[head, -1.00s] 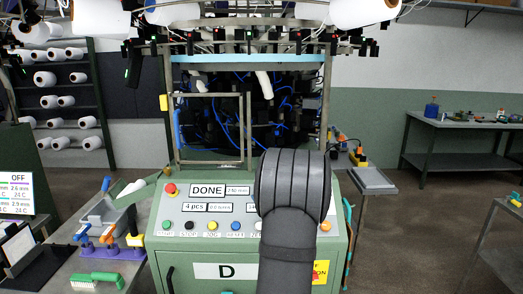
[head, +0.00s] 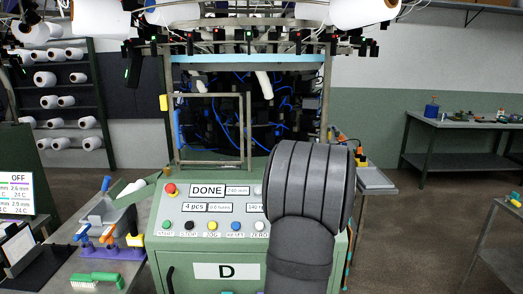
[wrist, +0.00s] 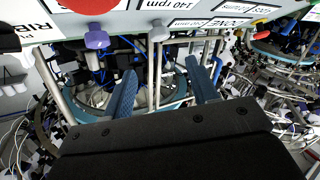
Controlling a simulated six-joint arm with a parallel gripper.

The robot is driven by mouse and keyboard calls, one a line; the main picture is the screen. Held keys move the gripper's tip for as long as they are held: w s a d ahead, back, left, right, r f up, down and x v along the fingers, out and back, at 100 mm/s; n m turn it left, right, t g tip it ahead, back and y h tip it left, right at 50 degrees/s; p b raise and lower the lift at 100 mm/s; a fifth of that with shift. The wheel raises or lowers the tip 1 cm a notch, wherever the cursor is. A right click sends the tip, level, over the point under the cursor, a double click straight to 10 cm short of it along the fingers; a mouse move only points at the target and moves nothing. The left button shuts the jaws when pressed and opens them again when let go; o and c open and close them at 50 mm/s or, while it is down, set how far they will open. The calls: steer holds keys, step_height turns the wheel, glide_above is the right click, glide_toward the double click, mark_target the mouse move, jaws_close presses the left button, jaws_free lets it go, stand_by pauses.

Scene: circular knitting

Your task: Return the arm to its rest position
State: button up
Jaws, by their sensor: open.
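My gripper (wrist: 163,90) shows in the wrist view as two blue fingers set apart, with nothing between them. In the head view it is hidden behind my dark grey arm, which stands in front of the right part of the green control panel (head: 180,208). The panel's display reads DONE, with a red button (head: 171,189) at its upper left and a row of coloured buttons below. The fingers appear clear of the panel.
The knitting machine's open frame gate (head: 243,128) stands above the panel. At left is a bench with a green brush (head: 97,280) and coloured tools. A small side tray (head: 374,179) is just right of my arm. The floor farther right (head: 425,235) is clear.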

steer(key=x, duration=1.2)
steer(key=shift+w, duration=0.15)
steer(key=shift+s+m+t+h, duration=0.2)
steer(key=shift+m+t+h, duration=0.3)
steer(key=shift+m, duration=0.1)
steer(key=shift+s+a+m+t+h, duration=0.1)
steer(key=shift+m+t+h, duration=0.25)
steer(key=shift+m+h, duration=0.85)
steer(key=shift+a+m+t+h, duration=0.1)
steer(key=shift+m+t+h, duration=0.25)
steer(key=shift+m+h, duration=0.8)
steer(key=s+d, duration=0.2)
steer(key=s, duration=1.5)
steer(key=shift+s+d, duration=0.1)
steer(key=shift+m, duration=0.55)
steer(key=w, duration=0.5)
steer(key=w+a, duration=0.1)
steer(key=w, duration=0.5)
steer(key=w+a, duration=0.1)
steer(key=w, duration=0.5)
steer(key=shift+w+a, duration=0.1)
steer(key=shift+w, duration=0.1)
